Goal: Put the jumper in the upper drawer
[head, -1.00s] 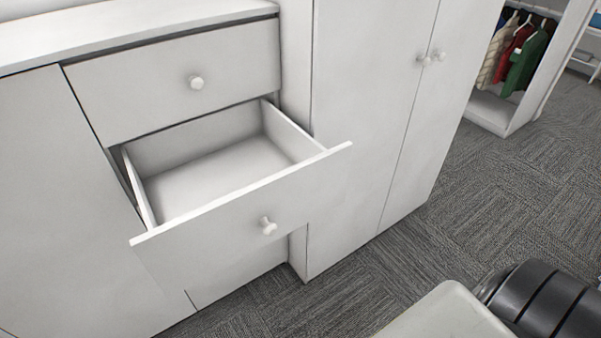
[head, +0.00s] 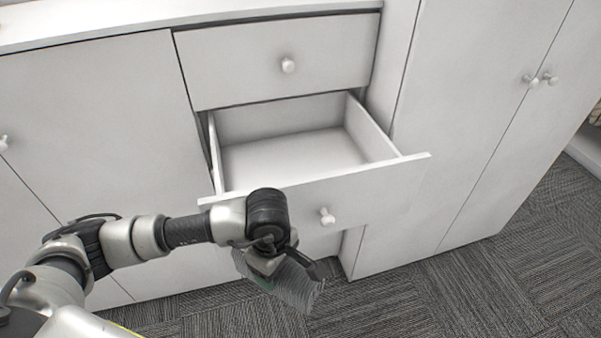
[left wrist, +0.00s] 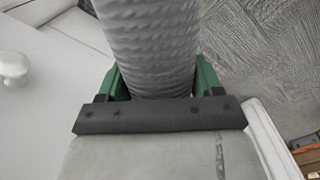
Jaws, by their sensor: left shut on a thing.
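The jumper is a grey ribbed bundle (head: 298,287), hanging from my left gripper (head: 270,268) in front of and below the open drawer's front panel. In the left wrist view the jumper (left wrist: 150,40) sits between the green fingers of my left gripper (left wrist: 156,80), which are shut on it. The top drawer (head: 240,65) of the cabinet is closed, with a round white knob (head: 288,65). The drawer below it (head: 375,187) is pulled out, and its visible inside is empty. My right gripper is in neither view.
A tall two-door cupboard (head: 480,120) stands closed to the right of the drawers. A closed door panel (head: 90,140) lies to the left. The open drawer's front juts out close to my left arm. Grey carpet (head: 430,290) is clear at the lower right.

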